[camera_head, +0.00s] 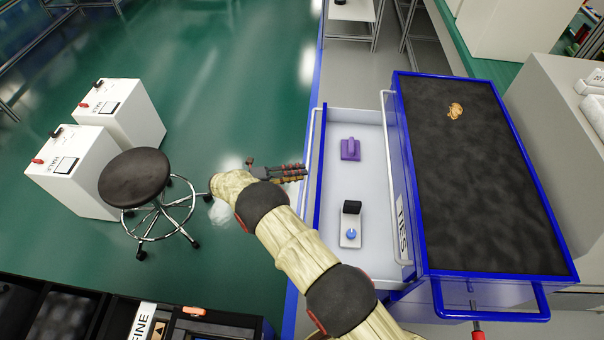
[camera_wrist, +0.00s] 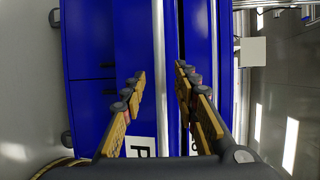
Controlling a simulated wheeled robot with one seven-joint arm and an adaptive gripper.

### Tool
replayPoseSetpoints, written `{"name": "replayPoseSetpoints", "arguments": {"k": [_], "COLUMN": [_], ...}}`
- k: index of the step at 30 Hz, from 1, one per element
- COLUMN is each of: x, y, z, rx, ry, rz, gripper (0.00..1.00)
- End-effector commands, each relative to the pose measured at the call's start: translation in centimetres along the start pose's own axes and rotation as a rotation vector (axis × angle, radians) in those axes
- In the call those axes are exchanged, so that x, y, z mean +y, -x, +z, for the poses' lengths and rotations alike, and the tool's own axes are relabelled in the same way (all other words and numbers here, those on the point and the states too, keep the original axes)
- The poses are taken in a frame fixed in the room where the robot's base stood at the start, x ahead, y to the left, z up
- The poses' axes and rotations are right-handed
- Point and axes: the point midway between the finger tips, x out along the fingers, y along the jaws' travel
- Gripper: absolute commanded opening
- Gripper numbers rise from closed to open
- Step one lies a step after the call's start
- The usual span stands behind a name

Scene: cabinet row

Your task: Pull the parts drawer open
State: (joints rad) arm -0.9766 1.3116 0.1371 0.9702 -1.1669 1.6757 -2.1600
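The parts drawer (camera_head: 336,122) stands pulled out from the blue cabinet (camera_head: 555,238), its white inside showing. A purple item (camera_head: 350,149) and a white block with black and blue parts (camera_head: 350,232) lie in it. Its pale bar handle (camera_head: 312,140) runs along the blue front; the handle also shows in the wrist view (camera_wrist: 158,50). My gripper (camera_head: 303,172) is at the handle, near the middle of the drawer front. In the wrist view my gripper (camera_wrist: 160,75) has its fingers apart, with the handle bar between them. I cannot tell whether a finger touches it.
Above the open drawer, another front with a bar handle (camera_head: 388,130) and a partly hidden label (camera_head: 401,228) is shut. A round stool (camera_head: 134,178) and white boxes (camera_head: 84,170) stand to the left.

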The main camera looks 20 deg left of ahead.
Motion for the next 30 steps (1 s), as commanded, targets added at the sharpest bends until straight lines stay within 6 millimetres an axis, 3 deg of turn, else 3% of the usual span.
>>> {"name": "replayPoseSetpoints", "arguments": {"k": [9, 15, 30], "x": [0.2, 0.1, 0.1], "y": [6.6, 9.2, 9.9], "z": [0.0, 0.0, 0.0], "rx": [-0.003, -0.002, 0.000], "ry": [0.001, 0.002, 0.002], "rz": [0.002, 0.001, 0.000], "gripper": [0.30, 0.30, 0.30]}}
